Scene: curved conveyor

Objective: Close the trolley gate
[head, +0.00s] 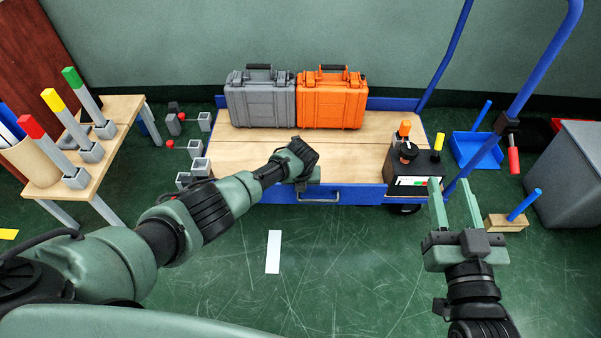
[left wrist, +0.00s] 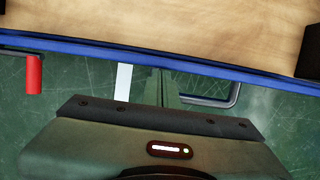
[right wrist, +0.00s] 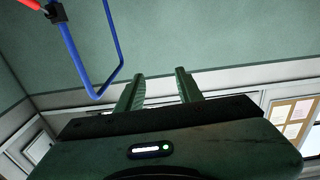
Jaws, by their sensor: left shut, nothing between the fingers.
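The trolley (head: 225,150) has a wooden deck and blue frame. Its front gate (head: 360,194) is a low blue panel with a grey bar handle (head: 335,200); I cannot tell whether it is fully closed. In the left wrist view, the gate's blue edge (left wrist: 240,75) runs along the deck, with the handle (left wrist: 234,98) below it. My left gripper (left wrist: 165,75) is shut and empty, over the gate edge just left of the handle's bend. In the head view my left wrist hides part of the gate. My right gripper (head: 455,190) is open and empty, right of the trolley.
A grey case (head: 260,105) and an orange case (head: 332,105) stand at the deck's back. A black box (head: 408,178) sits at its right front. A blue push bar (head: 545,60) rises at right. A peg table (head: 105,165) stands left. The floor in front is mostly clear.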

